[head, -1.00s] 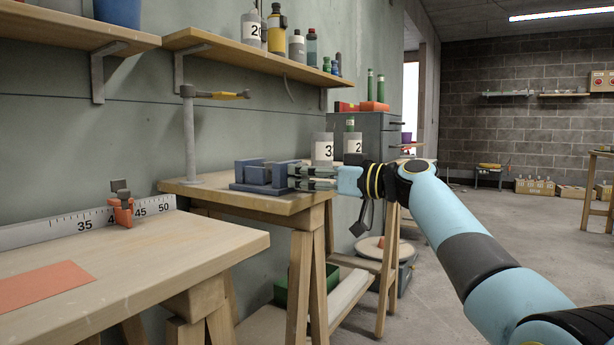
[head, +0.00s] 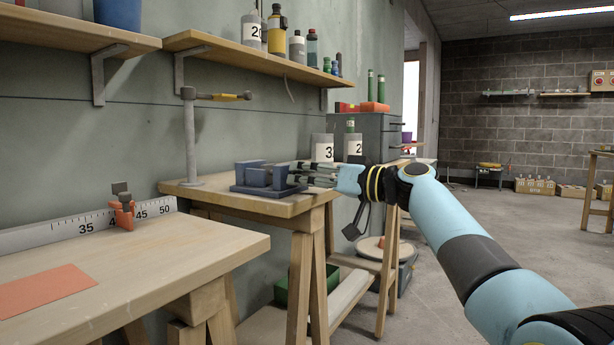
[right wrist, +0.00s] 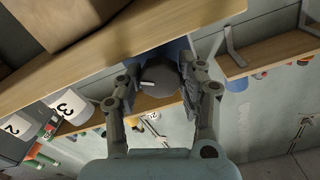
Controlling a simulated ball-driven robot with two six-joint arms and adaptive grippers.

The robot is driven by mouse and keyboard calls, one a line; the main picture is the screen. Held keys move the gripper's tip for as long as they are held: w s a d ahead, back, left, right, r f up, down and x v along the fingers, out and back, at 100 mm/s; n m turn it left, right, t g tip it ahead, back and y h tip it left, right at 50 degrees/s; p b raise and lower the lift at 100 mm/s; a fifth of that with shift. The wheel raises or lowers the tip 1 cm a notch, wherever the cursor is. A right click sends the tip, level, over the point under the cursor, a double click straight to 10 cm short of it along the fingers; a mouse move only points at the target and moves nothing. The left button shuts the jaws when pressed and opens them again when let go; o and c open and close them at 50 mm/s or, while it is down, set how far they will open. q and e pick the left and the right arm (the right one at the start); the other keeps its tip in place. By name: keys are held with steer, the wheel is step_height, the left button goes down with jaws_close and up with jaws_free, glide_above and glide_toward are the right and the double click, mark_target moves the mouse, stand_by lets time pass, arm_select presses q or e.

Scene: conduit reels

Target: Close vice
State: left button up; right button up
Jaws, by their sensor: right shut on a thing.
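The blue vice (head: 258,179) stands on the small wooden bench in the middle of the head view, with upright blocks on a flat base. My right gripper (head: 297,172) reaches it from the right, at its right end. In the right wrist view, the right gripper (right wrist: 160,80) has its fingers on both sides of a dark round knob (right wrist: 158,74) and is shut on it. A bit of blue shows behind the knob. The gap between the vice's jaws is hard to judge at this angle. My left gripper is not in view.
The small bench (head: 290,207) also carries a grey post (head: 190,140) with a yellow arm. A nearer bench (head: 160,255) holds a ruler (head: 80,224) and an orange stop (head: 124,214). A shelf (head: 230,50) with bottles hangs above. The floor at right is largely open.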

steer(key=shift+m+p, duration=0.3)
steer(key=shift+m, duration=1.2)
steer(key=o, duration=1.2)
steer(key=v, duration=1.2)
steer(key=shift+c, duration=0.3)
